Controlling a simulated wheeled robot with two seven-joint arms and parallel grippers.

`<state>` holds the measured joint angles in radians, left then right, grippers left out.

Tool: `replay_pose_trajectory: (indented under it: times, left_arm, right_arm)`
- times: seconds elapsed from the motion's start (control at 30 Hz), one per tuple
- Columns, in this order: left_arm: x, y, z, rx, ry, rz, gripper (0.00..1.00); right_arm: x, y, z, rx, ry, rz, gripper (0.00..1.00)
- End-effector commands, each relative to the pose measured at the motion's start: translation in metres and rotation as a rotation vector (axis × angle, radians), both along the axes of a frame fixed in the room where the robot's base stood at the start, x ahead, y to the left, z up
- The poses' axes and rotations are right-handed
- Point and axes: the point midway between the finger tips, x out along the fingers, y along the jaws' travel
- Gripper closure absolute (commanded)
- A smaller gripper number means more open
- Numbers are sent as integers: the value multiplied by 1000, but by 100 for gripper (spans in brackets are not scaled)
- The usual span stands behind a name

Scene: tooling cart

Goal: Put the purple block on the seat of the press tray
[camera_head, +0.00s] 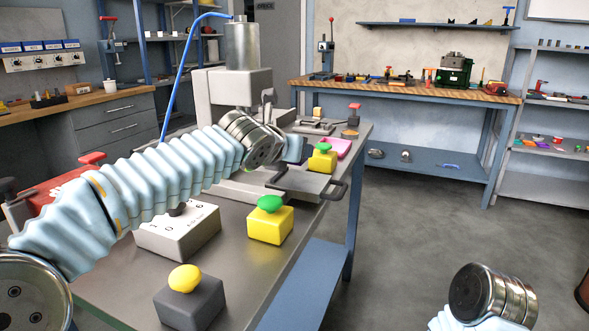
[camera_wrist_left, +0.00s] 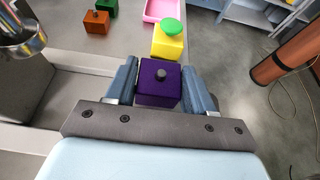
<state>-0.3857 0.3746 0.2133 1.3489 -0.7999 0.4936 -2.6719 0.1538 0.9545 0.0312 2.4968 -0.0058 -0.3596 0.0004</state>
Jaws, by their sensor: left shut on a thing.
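The purple block (camera_wrist_left: 158,88) with a small dark knob on top is between the two blue fingers of my left gripper (camera_wrist_left: 160,76), which is shut on it. In the head view, my left gripper (camera_head: 294,149) is in front of the press (camera_head: 236,88) and above the press tray (camera_head: 300,182), a grey plate with a dark handle. The purple block is hidden there behind the gripper. The tray's seat is not clearly visible. On my right arm only the wrist shows, at the lower right; its gripper is out of the frame.
A yellow box with a green button (camera_head: 270,222), a white control box (camera_head: 178,232) and a grey box with a yellow button (camera_head: 190,300) stand on the cart's near part. Another yellow box (camera_head: 322,160) and a pink bin (camera_head: 337,147) stand beyond the tray.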

Motion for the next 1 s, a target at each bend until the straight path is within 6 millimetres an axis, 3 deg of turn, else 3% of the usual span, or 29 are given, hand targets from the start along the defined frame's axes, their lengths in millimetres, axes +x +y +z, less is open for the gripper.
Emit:
replay_pose_trajectory:
  times: [0.27, 0.67, 0.7, 0.83, 1.0]
  left_arm:
    - [0, 1, -37, 1, -1, 1, 84]
    - [0, 1, -42, -1, -1, 1, 84]
    - [0, 1, -41, -1, -1, 1, 41]
    - [0, 1, -41, -1, -1, 2, 22]
    - [0, 2, -41, 0, 0, 2, 22]
  right_arm:
    - [0, -1, -16, -2, -1, -3, 57]
    - [0, -1, -17, -2, 0, -4, 57]
    - [0, -1, -16, -2, 0, -4, 57]
    - [0, -1, -16, -2, 0, -4, 57]
    - [0, -1, -16, -2, 0, -4, 57]
